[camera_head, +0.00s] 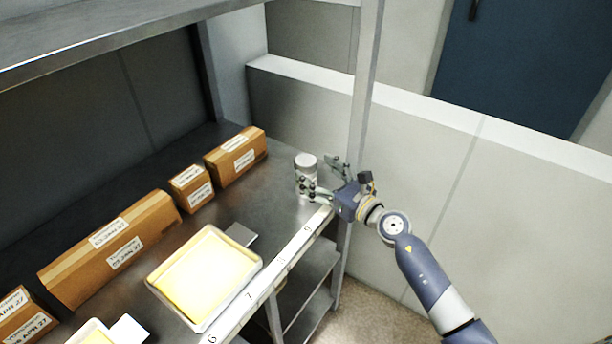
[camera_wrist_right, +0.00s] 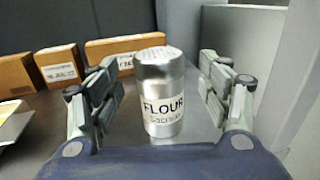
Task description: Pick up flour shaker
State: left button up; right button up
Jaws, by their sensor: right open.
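The flour shaker (camera_head: 305,172) is a silver metal cylinder with a perforated lid. It stands upright on the metal shelf (camera_head: 262,207), near its right end. In the right wrist view the flour shaker (camera_wrist_right: 160,92) shows its "FLOUR" label facing me. My right gripper (camera_head: 326,177) is open, with its fingers at the shaker. In the wrist view the right gripper (camera_wrist_right: 162,100) has one finger on each side of the shaker, with gaps visible on both sides. My left gripper is not in view.
Several labelled cardboard boxes (camera_head: 235,158) stand along the back of the shelf. A tray (camera_head: 205,278) with a yellow slab lies at the front. A metal upright post (camera_head: 364,90) stands at the shelf's right corner, close to my right arm. A pale wall (camera_head: 470,190) is beyond it.

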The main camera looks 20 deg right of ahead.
aim_at(306, 160)
jog(key=x, duration=0.2)
jog(key=f+x, duration=0.1)
jog(key=x, duration=0.1)
jog(key=shift+w+a, duration=0.2)
jog(key=shift+w, duration=0.05)
jog(key=shift+r, duration=0.1)
jog(key=shift+s+d, duration=0.1)
jog(key=c, duration=1.3)
jog(key=shift+r, duration=0.1)
jog(key=shift+r+p, duration=0.3)
jog(key=shift+r, duration=0.25)
notch_tip(306, 160, up, 3)
jog(key=shift+f+p, duration=0.25)
jog(key=shift+p, duration=0.4)
jog(key=s+a+r+p, duration=0.1)
jog(key=s+a+p, duration=0.1)
jog(key=s, duration=1.3)
jog(key=shift+s+a+r, duration=0.15)
jog(key=shift+s+a, duration=0.15)
jog(key=shift+a, duration=0.4)
